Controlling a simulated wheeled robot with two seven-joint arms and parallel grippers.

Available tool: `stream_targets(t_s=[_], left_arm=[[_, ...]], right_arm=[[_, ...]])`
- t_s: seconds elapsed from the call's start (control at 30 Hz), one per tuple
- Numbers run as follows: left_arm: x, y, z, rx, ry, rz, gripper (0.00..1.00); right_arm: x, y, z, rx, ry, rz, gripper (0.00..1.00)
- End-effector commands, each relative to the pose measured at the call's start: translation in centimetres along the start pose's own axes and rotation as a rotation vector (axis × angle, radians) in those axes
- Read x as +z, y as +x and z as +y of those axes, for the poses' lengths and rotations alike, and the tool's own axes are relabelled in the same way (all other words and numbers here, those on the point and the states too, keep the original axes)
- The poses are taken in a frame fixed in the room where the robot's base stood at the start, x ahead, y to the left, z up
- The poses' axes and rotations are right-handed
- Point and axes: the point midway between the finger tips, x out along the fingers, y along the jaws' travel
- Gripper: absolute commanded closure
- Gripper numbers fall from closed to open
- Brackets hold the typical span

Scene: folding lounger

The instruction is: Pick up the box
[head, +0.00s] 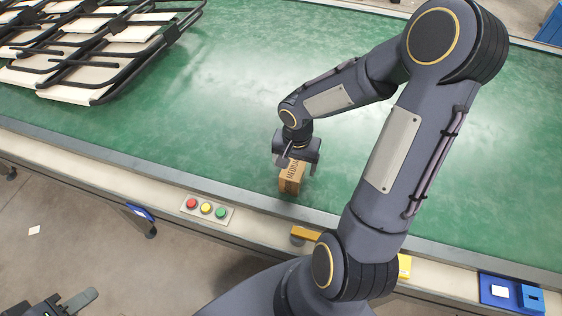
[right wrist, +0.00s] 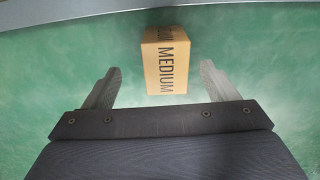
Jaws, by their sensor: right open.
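The box (head: 291,183) is a small brown carton with dark lettering. It stands on the green belt close to the near rail. In the right wrist view the box (right wrist: 165,62) reads "MEDIUM" and sits ahead, between the lines of the two fingers. My right gripper (head: 294,162) is open just above and behind the box, hiding part of it in the head view. Clear gaps show on both sides of the box, and the fingers do not appear to touch it. My left gripper (head: 78,300) is at the bottom left, away from the belt, partly cut off.
Black-framed folding loungers (head: 110,40) lie at the belt's upper left. The near rail carries a panel with red, yellow and green buttons (head: 207,210), a yellow item (head: 306,233) partly behind my arm, and a blue tray (head: 512,292). The belt (head: 190,120) around the box is clear.

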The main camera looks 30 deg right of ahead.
Motion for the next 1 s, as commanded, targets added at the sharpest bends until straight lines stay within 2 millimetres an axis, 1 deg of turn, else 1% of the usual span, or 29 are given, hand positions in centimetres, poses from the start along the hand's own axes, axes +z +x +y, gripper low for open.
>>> stream_targets(t_s=[0.03, 0.47, 0.6, 0.7, 0.83, 1.0], left_arm=[[0.0, -0.1, 0.0, 0.0, 0.0, 0.0, 0.64], [0.0, -0.1, 0.0, 0.0, 0.0, 0.0, 0.64], [-0.2, -0.4, 0.2, 0.0, 0.0, 0.0, 0.64], [-0.1, -0.3, 0.1, 0.0, 0.0, 0.0, 0.64], [-0.1, -0.3, 0.1, 0.0, 0.0, 0.0, 0.64], [-0.1, -0.3, 0.1, 0.0, 0.0, 0.0, 0.64]], right_arm=[[-0.1, 0.8, -0.1, 0.007, 0.019, -0.01, 0.2], [-0.6, 5.2, -0.3, 0.012, 0.045, -0.02, 0.2], [-1.3, 7.2, -0.4, 0.012, 0.045, -0.021, 0.2], [-1.3, 8.6, -0.4, 0.013, 0.043, -0.019, 0.2], [-1.3, 9.4, -0.4, 0.011, 0.044, -0.017, 0.2], [-1.3, 9.4, -0.4, 0.011, 0.045, -0.016, 0.2]])
